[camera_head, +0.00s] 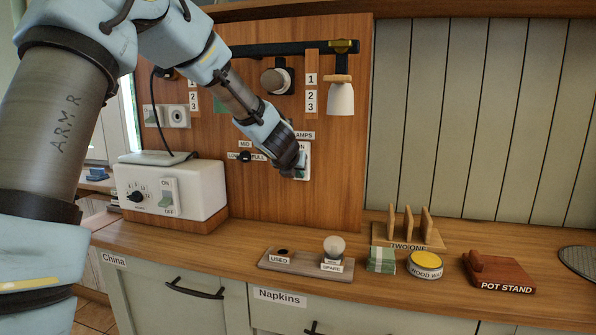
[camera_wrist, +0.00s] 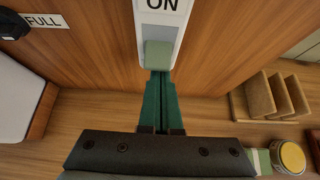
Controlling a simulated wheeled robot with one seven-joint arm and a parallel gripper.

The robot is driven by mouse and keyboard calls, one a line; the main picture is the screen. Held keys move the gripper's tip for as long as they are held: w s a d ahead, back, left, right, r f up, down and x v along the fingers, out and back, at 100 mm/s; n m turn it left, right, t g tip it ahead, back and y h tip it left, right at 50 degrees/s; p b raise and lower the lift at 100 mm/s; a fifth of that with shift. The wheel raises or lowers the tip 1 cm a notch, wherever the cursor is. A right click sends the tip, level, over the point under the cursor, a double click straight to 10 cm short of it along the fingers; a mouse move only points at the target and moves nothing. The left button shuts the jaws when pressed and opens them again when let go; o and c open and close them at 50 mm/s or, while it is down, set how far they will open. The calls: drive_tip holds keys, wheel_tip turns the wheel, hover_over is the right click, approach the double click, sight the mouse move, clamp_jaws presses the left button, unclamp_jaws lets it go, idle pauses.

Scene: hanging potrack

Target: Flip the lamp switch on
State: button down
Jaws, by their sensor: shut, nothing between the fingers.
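The lamp switch is a white plate (camera_head: 306,160) on the upright wooden panel, under a label ending in "AMPS" (camera_head: 304,135). In the wrist view its plate (camera_wrist: 180,31) reads "ON" above a pale green rocker (camera_wrist: 158,55). My gripper (camera_head: 300,173) is in front of the switch and partly covers it. Its green fingers (camera_wrist: 159,76) are shut and empty, with their tips at the rocker's lower edge. I cannot tell whether they touch it. The rocker's tilt and the lower plate are hidden behind the fingers.
A dial (camera_head: 245,157) marked "MID" and "FULL" sits left of the switch. A white box (camera_head: 200,190) with another ON/OFF switch (camera_head: 168,197) stands on the counter at left. Two lamps (camera_head: 277,81) (camera_head: 341,98) hang above. A bulb tray (camera_head: 305,266) and wooden rack (camera_head: 408,228) stand below.

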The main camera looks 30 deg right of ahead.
drive_tip(key=shift+r, duration=0.15)
drive_tip(key=shift+a+r+g+y+p, duration=0.15)
drive_tip(key=shift+g+y+p, duration=0.25)
drive_tip(key=shift+p, duration=1.2)
